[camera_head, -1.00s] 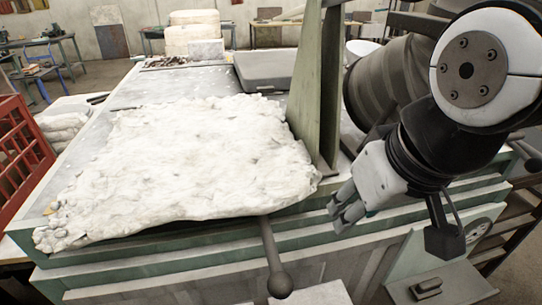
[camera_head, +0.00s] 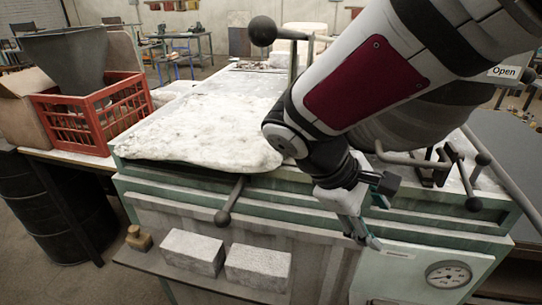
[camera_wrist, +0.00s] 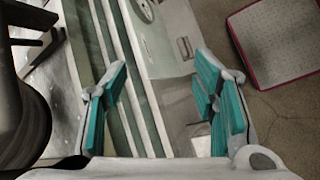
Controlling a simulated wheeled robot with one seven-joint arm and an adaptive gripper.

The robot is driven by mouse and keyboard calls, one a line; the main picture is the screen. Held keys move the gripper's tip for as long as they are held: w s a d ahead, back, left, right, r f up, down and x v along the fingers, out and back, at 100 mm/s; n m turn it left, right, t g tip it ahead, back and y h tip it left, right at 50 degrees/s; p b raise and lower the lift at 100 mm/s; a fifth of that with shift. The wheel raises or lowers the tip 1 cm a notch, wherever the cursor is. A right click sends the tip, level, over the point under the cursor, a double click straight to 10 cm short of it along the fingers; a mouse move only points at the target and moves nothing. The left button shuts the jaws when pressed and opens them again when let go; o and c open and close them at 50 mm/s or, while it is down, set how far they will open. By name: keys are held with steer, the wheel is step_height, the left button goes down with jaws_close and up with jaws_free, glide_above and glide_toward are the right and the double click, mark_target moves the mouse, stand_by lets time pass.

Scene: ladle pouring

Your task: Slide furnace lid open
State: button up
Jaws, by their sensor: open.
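The furnace lid (camera_head: 205,140) appears to be the rough white slab on top of the green furnace body (camera_head: 160,185). A dark rod handle with a ball knob (camera_head: 222,218) sticks out below its front edge. My gripper (camera_head: 372,212) is in front of the furnace's front edge, to the right of that knob and apart from it. In the wrist view my gripper (camera_wrist: 160,105) has its teal-padded fingers spread with nothing held between them. My arm hides the right part of the furnace top. The rod handle is not clearly seen in the wrist view.
Two pale bricks (camera_head: 192,252) and a small brown object (camera_head: 138,238) sit on a front ledge. A round gauge (camera_head: 448,274) is at the lower right. Dark levers with ball knobs (camera_head: 474,204) stand at the right. A red crate (camera_head: 95,115) is at the left.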

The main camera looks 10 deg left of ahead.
steer(key=w+a+f+n+t+h+p, duration=0.25)
steer(key=a+n+t, duration=0.2)
steer(key=a, duration=0.55)
steer(key=n+t+y+p, duration=0.3)
steer(key=n+t+y, duration=0.2)
steer(key=n+t, duration=0.75)
glide_toward(217, 225)
steer(key=shift+n+g, duration=0.8)
steer(key=shift+n, duration=0.1)
steer(key=b+x, duration=0.1)
steer(key=x, duration=0.3)
steer(key=b+x, duration=0.1)
steer(key=x, duration=0.3)
steer(key=r+b+x, duration=0.1)
steer(key=b+x, duration=0.1)
steer(key=x, duration=0.2)
steer(key=shift+a+r, duration=0.1)
jaws_close()
